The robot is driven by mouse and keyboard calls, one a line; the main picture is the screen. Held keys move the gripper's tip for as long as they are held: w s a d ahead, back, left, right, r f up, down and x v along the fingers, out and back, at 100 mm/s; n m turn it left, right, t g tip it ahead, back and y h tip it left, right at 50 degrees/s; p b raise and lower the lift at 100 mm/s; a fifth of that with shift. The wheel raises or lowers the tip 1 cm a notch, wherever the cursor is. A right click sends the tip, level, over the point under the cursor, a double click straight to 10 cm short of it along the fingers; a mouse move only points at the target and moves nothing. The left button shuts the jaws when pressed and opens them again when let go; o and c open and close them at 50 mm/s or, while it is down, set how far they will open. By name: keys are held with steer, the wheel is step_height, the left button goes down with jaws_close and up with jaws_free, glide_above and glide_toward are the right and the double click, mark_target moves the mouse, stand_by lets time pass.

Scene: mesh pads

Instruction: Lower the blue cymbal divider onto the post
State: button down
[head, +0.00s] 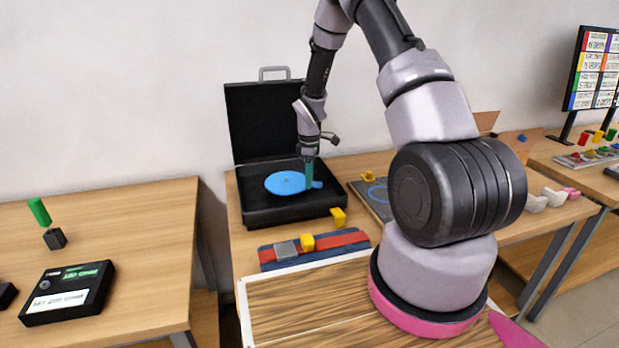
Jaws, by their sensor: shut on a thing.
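The blue cymbal divider (284,183) is a flat round disc with a small tab at its right side. It is in or just above the open black case (283,216) in the head view. My gripper (309,186) points down at the disc's right edge and is shut on the divider near its tab. The disc looks about level. I cannot tell whether it touches anything below. No post shows; the disc may hide it.
The case's raised lid (262,122) stands behind the disc. A red and blue strip with yellow and grey blocks (314,248) lies in front of the case. A dark board (374,196) lies to the right, partly behind my arm. Another table (130,222) stands left across a gap.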

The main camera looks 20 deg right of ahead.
steer(key=shift+c, duration=1.8)
jaws_free()
step_height(320, 180, up, 11)
